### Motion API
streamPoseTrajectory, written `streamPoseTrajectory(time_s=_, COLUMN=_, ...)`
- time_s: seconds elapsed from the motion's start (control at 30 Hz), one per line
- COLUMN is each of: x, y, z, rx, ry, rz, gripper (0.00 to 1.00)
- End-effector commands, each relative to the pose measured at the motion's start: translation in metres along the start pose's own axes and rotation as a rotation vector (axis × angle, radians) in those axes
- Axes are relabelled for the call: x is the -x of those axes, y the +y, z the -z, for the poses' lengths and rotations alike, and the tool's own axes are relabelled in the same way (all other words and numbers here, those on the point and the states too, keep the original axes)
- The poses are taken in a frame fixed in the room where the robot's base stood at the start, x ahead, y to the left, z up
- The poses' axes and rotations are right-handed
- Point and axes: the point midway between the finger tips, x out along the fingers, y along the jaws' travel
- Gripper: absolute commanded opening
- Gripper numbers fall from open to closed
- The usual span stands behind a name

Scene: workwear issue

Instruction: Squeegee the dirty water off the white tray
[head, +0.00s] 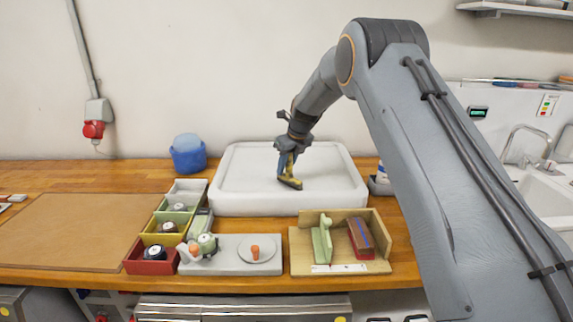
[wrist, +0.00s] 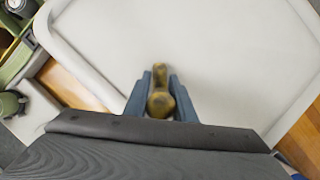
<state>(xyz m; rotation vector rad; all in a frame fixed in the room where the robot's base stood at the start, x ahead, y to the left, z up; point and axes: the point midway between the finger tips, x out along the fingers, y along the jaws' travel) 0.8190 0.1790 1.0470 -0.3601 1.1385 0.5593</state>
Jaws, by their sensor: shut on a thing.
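The white tray (head: 235,205) lies on the wooden bench below the wall, and its pale floor and raised rim also show in the wrist view (wrist: 230,65). I cannot make out dirty water on it. My gripper (head: 287,165) is over the right-middle part of the tray. It is shut on a squeegee with a yellow body (head: 290,182) and a dark lower edge. In the wrist view the yellow-brown handle (wrist: 159,88) stands between the two blue-grey fingers. The squeegee's lower edge is at or close to the tray floor; contact is unclear.
A wooden holder (head: 301,266) with a green piece and a red-blue block stands front right of the tray. Several coloured bins (head: 137,262) and a grey slab (head: 225,267) are front left. A blue tub (head: 188,158) stands back left. A brown board (head: 70,230) lies at far left.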

Motion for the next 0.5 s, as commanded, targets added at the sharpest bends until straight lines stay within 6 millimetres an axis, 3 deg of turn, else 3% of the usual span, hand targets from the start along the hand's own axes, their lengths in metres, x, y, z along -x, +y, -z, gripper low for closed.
streamPoseTrajectory(time_s=0.17, x=-0.001, y=-0.001, z=0.007, rx=-0.004, ry=0.008, rz=-0.005, gripper=0.0)
streamPoseTrajectory(time_s=0.5, x=0.002, y=-0.025, z=0.025, rx=-0.007, ry=0.014, rz=-0.005, gripper=0.0)
